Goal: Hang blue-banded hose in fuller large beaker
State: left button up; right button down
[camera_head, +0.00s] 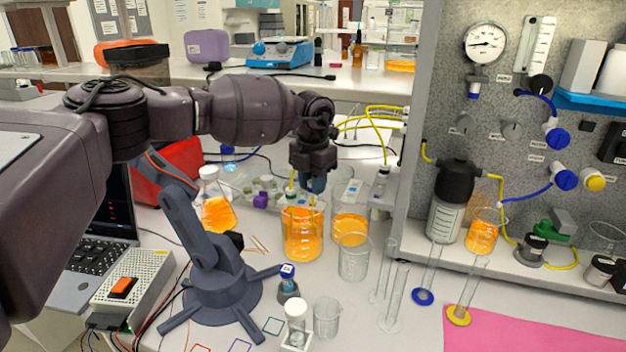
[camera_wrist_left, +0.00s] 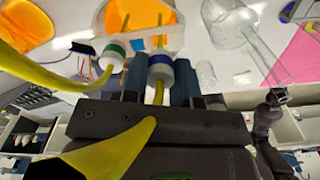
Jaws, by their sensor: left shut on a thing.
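My left gripper (camera_head: 313,183) is shut on the blue-banded hose (camera_wrist_left: 161,66), just above the rim of the front large beaker (camera_head: 302,232). In the left wrist view the gripper (camera_wrist_left: 160,88) has its fingers on either side of the blue band. The green-banded hose (camera_wrist_left: 113,52) runs beside the fingers. Orange liquid fills much of the front beaker; the second large beaker (camera_head: 350,226), right behind it, shows a lower orange level. A yellow hose length shows inside the front beaker, but I cannot tell which hose. My right gripper is not in view.
An empty glass beaker (camera_head: 354,258) stands close in front of the large beakers. Tall cylinders (camera_head: 396,300) stand to the right. A blue-grey stand (camera_head: 220,285) and an orange flask (camera_head: 216,205) are on the left. The rig panel (camera_head: 520,130) rises at the right.

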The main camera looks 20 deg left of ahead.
pick_arm(q)
jog(key=shift+f+b, duration=0.3)
jog(key=shift+f, duration=0.5)
jog(key=shift+f+b, duration=0.3)
jog(key=shift+f, duration=0.25)
jog(key=shift+f, duration=0.1)
jog(key=shift+f, duration=0.1)
